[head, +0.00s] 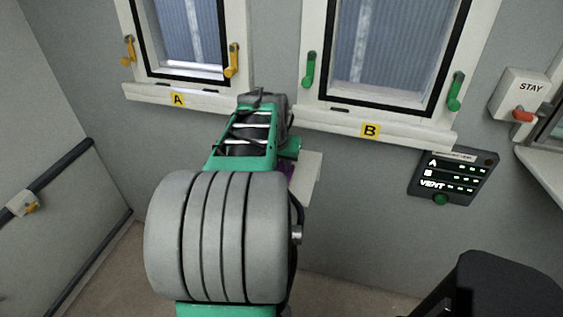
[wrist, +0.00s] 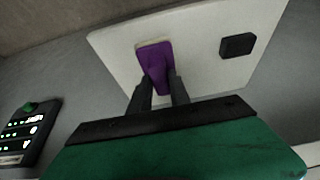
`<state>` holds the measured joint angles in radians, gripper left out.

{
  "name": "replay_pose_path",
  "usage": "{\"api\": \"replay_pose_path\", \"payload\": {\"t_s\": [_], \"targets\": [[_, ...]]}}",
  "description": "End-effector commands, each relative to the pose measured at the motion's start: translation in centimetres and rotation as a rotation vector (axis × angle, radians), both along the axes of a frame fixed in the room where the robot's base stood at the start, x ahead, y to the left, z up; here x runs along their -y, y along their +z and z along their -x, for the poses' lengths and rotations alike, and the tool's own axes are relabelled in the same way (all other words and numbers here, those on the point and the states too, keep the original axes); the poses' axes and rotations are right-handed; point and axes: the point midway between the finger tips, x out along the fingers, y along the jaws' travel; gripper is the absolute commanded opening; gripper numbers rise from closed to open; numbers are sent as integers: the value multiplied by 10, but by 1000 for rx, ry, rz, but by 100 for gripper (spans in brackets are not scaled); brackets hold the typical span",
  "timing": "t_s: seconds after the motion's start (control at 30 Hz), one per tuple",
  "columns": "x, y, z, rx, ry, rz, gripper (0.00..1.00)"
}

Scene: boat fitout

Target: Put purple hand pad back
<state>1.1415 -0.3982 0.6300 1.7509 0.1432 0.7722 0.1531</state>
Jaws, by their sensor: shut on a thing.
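The purple hand pad (wrist: 154,63) is between the two dark fingers of my gripper (wrist: 159,88) in the wrist view. The fingers are shut on it. The pad lies against or just in front of a pale board (wrist: 204,62); I cannot tell whether they touch. My arm hides the gripper's fingers in that view.
A small black block (wrist: 238,45) sits on the pale board, right of the pad. Windows A (head: 178,99) and B (head: 370,131) have ledges above. A dark panel (head: 453,176) is on the wall at right. A black object (head: 500,285) stands at lower right.

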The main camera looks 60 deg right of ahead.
Motion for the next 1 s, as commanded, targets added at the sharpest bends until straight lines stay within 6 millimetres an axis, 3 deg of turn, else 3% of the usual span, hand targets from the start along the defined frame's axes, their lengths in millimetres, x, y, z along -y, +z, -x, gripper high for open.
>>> {"api": "replay_pose_path", "payload": {"t_s": [0.13, 0.17, 0.4, 0.77, 1.0], "targets": [[0, 0, 0, 1, 0, 1, 0], [0, 0, 0, 1, 0, 1, 24], [0, 0, 0, 1, 0, 0, 44], [-3, 9, 0, 1, 1, 3, 45], [-23, 61, 3, 4, 1, 6, 45]]}}
